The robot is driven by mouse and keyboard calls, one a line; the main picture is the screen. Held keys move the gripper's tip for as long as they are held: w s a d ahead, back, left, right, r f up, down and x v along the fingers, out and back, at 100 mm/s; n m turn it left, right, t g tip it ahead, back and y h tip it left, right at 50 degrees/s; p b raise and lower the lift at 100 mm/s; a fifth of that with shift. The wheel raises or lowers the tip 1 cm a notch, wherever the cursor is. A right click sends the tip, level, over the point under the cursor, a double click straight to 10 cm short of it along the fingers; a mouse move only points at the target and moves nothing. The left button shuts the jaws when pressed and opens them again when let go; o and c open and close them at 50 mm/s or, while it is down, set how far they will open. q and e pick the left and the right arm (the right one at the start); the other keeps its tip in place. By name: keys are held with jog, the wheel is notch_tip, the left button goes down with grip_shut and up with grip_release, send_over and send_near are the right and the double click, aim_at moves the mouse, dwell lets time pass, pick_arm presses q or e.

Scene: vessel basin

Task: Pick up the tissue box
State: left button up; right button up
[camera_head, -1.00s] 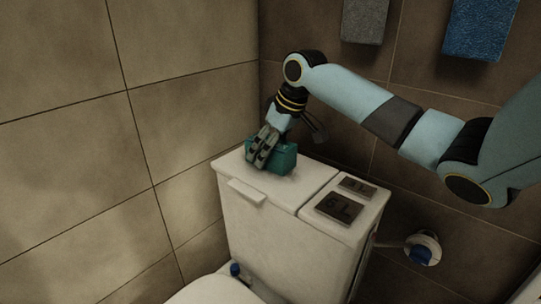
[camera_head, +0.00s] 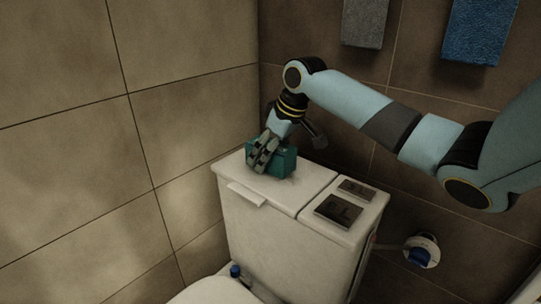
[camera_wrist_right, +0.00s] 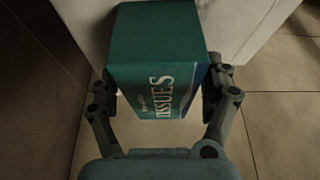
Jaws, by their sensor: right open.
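The teal tissue box (camera_head: 283,163) stands on the toilet tank lid (camera_head: 240,177), toward its back. In the right wrist view the tissue box (camera_wrist_right: 160,55) shows its top and a side lettered "TISSUES". My right gripper (camera_head: 262,157) is at the box from above, and its fingers hide part of the box's left side. In the right wrist view my right gripper (camera_wrist_right: 160,92) is open, with one finger on each side of the box. I cannot tell whether the fingers touch it. My left gripper is not in view.
The flush buttons (camera_head: 339,209) lie on the right part of the tank top. A grey towel (camera_head: 364,20) and a blue towel (camera_head: 479,28) hang on the back wall. Tiled walls close in behind and at the left. A valve with a blue knob (camera_head: 420,257) sits at right.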

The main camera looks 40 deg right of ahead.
aim_at(268, 143)
jog(key=shift+c, duration=0.2)
jog(key=c, duration=1.2)
jog(key=shift+c, duration=0.2)
jog(key=shift+r+b, duration=0.3)
jog(key=shift+b, duration=0.15)
jog(key=r, duration=0.2)
jog(key=r+p, duration=0.1)
jog(key=r, duration=0.1)
jog(key=shift+s+d+r, duration=0.1)
jog(key=shift+s+r, duration=0.1)
jog(key=shift+r, duration=0.15)
jog(key=s+r+p, duration=0.4)
jog(key=s+r, duration=0.2)
jog(key=s, duration=0.5)
jog(key=shift+a, duration=0.35)
